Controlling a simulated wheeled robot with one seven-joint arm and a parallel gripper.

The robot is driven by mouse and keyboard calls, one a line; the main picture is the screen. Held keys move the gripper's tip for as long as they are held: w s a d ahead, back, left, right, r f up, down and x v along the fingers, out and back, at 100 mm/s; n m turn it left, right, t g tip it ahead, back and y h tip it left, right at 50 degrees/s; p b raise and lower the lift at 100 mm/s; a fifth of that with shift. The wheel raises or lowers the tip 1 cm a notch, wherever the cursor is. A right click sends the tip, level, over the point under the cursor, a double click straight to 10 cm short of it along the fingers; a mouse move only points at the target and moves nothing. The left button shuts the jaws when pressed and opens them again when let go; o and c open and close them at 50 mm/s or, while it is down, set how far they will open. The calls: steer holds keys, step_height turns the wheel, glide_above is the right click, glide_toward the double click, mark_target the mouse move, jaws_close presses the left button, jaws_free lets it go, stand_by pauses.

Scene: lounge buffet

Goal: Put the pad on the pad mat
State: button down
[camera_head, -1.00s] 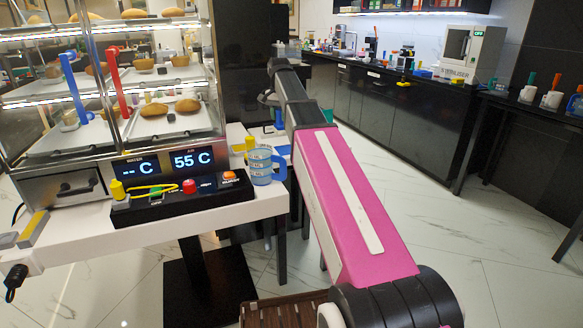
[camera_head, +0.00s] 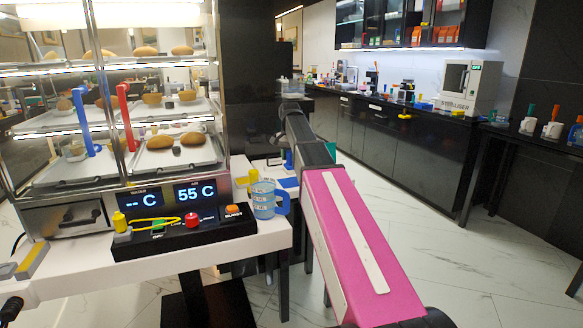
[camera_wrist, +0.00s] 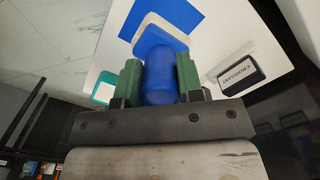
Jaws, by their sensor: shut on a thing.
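In the wrist view, my gripper (camera_wrist: 160,85) is shut on a blue handle, which I take to be the pad's (camera_wrist: 160,55), with a green finger on each side. A pale, rounded base shows beyond the handle. A flat blue rectangle on the white surface, likely the pad mat (camera_wrist: 200,14), shows beyond the base and is partly covered by it. I cannot tell whether the base touches it. In the head view, my arm reaches to a white table behind the counter and largely hides the gripper.
A black block labelled CROISSANT (camera_wrist: 240,72) lies right of the gripper, and a teal-edged item (camera_wrist: 104,88) lies left. In the head view, a blue measuring cup (camera_head: 263,199) stands at the counter's right end beside a control panel (camera_head: 185,236) and a glass display warmer (camera_head: 110,130).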

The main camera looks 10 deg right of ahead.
steer(key=shift+w+d+f, duration=0.25)
steer(key=shift+d+f, duration=0.1)
steer(key=shift+d, duration=0.05)
steer(key=shift+f, duration=1.95)
steer(key=shift+f, duration=0.15)
steer(key=c, duration=0.8)
jaws_free()
steer(key=shift+o, duration=0.2)
step_height(320, 180, up, 12)
